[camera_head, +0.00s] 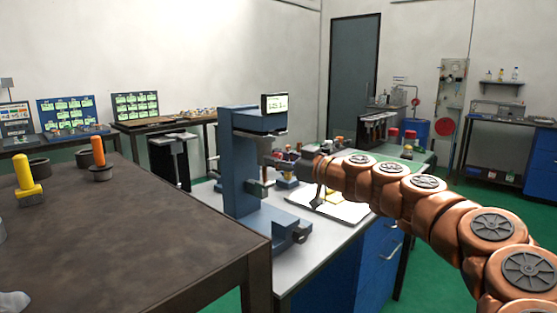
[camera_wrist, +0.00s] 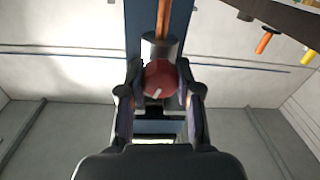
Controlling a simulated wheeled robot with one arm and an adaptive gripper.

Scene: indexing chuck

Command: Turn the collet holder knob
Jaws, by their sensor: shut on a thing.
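The red collet holder knob (camera_wrist: 160,80), with a short white mark, sits between the two fingers of my gripper (camera_wrist: 160,76) in the wrist view. The fingers press on it from the left and right. A grey cylinder (camera_wrist: 158,48) with an orange-brown rod (camera_wrist: 164,18) lies just beyond the knob. In the head view my gripper reaches left to the blue machine (camera_head: 236,165) on the white bench, below its head. The knob cannot be made out there.
A dark table (camera_head: 130,215) with a yellow-handled tool (camera_head: 25,172) and an orange-handled tool (camera_head: 98,150) stands at the left front. A white tray (camera_head: 345,212) lies on the bench under my arm. Green floor is open at the right.

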